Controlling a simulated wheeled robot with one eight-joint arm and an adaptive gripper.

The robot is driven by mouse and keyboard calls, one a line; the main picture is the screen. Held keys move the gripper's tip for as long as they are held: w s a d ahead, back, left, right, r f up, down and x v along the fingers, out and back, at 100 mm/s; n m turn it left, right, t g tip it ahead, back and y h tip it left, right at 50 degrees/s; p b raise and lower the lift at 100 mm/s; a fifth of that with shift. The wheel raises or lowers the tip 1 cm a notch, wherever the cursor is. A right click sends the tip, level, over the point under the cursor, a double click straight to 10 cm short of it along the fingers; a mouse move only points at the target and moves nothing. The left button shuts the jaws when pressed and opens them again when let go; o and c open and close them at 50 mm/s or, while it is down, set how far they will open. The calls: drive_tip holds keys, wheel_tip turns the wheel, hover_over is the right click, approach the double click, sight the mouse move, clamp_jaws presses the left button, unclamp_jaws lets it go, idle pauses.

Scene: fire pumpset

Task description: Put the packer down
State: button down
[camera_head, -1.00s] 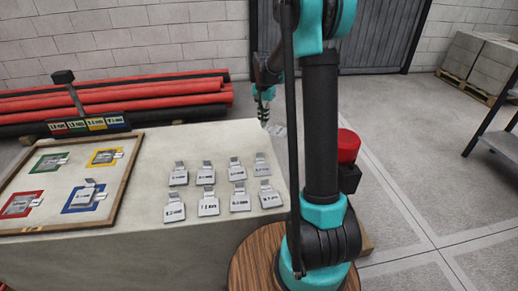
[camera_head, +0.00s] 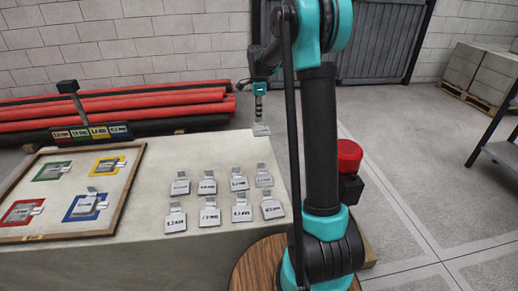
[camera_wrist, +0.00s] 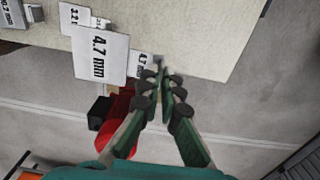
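My gripper (camera_head: 261,116) is above the far right corner of the table. A small grey packer (camera_head: 262,130) hangs at its fingertips, near the table's edge and apart from the other packers. In the wrist view the fingers (camera_wrist: 166,73) are close together, and the held plate is hard to make out between them. A white label reading 4.7 mm (camera_wrist: 100,56) is large to the left of the fingers. A smaller label (camera_wrist: 143,62), partly hidden by a finger, is beside the fingertips. I cannot tell which label belongs to the held packer.
Several labelled packers lie in two rows (camera_head: 223,200) on the pale table (camera_head: 185,145). A wood-framed board (camera_head: 126,195) with coloured squares is at left. A low label rack (camera_head: 90,132) stands behind it. Red pipes (camera_head: 160,106) lie behind the table. Bare tabletop is behind the rows.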

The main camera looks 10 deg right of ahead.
wheel_tip(320, 180, down, 16)
drive_tip(key=shift+r, duration=0.2)
drive_tip(key=shift+f, duration=0.1)
idle(0.3)
drive_tip(key=c, duration=1.7)
unclamp_jaws()
